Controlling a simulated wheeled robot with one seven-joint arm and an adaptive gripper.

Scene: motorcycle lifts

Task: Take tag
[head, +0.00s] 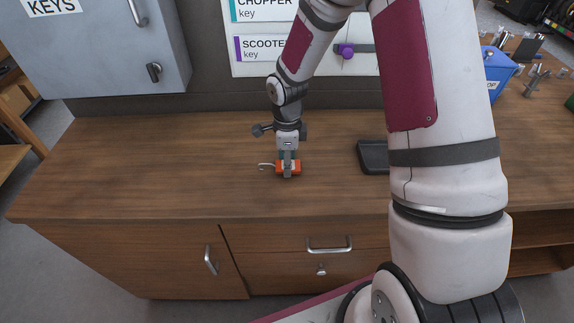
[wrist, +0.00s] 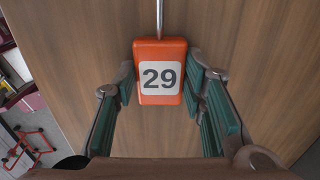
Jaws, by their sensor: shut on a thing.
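The tag is an orange block with a white label reading 29; it shows in the wrist view (wrist: 161,98) between the green-padded fingers. A metal hook or wire runs up from its top edge. In the head view the orange tag (head: 294,168) is at my gripper's fingertips, with its hook to the left, low over or on the wooden counter. My gripper (head: 287,168) points down and is shut on the tag. In the wrist view my gripper (wrist: 165,95) has one finger on each side of it. I cannot tell whether the tag touches the counter.
The wooden counter (head: 150,170) is mostly clear to the left. A dark tray (head: 374,156) lies to the right, partly behind my arm. A grey KEYS cabinet (head: 110,60) and a white key board (head: 245,55) are behind. A blue bin (head: 498,70) stands at the right.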

